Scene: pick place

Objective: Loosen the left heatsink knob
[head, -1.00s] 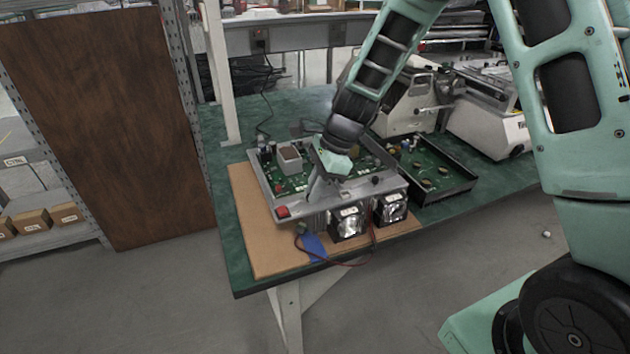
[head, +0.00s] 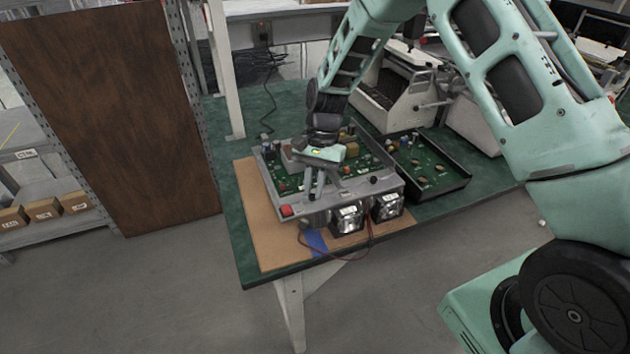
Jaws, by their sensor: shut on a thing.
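A grey metal unit (head: 275,193) with a green circuit board inside stands on the brown mat. A red button sits at its front left corner (head: 287,211). My gripper (head: 313,196) points down at the front ledge of the unit, right of the red button. Its fingers are shut on the left heatsink knob, which they hide from view. A small dark right knob (head: 374,180) stands free on the same ledge, to the right of my gripper. Two lamp-like blocks with fans, a left one (head: 347,219) and a right one (head: 387,207), are at the unit's front.
A black tray with a green board (head: 431,167) lies right of the unit. Light grey machines (head: 405,95) stand behind it. A blue patch (head: 314,241) and a thin red cable lie on the brown mat (head: 262,235). The green bench (head: 228,225) is clear at left.

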